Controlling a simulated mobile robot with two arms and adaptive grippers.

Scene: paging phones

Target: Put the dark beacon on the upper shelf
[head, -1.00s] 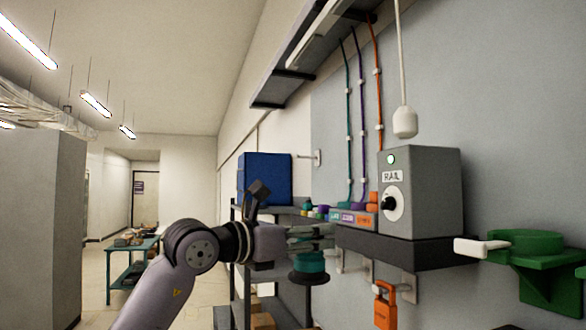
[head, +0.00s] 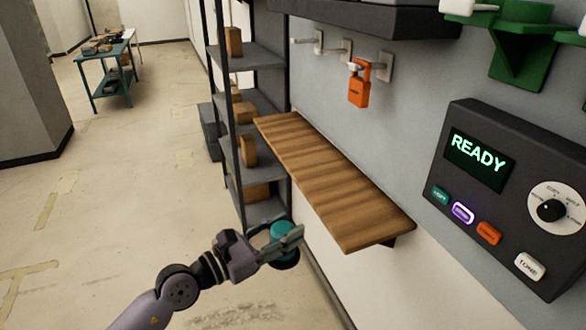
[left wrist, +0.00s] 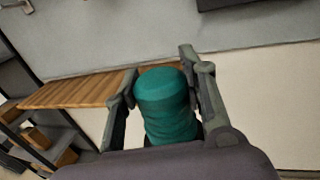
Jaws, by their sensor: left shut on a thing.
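My left gripper (head: 288,243) is shut on a teal beacon (head: 281,230) with a dark base. The beacon looks unlit, and I hold it in free air at the front left of the wooden shelf (head: 330,185). In the left wrist view the beacon (left wrist: 164,105) stands between both fingers, with its lower end hidden by the gripper body. A dark grey shelf (head: 365,18) runs along the wall above the wooden one, partly cut off by the top of the head view. My right gripper is not in view.
The wooden shelf is bare. An orange padlock (head: 359,88) hangs from wall hooks above it. A dark panel (head: 510,200) reading READY, with buttons and a dial, is on the right. A rack (head: 240,110) with brown boxes stands behind. A green bracket (head: 520,50) is at upper right.

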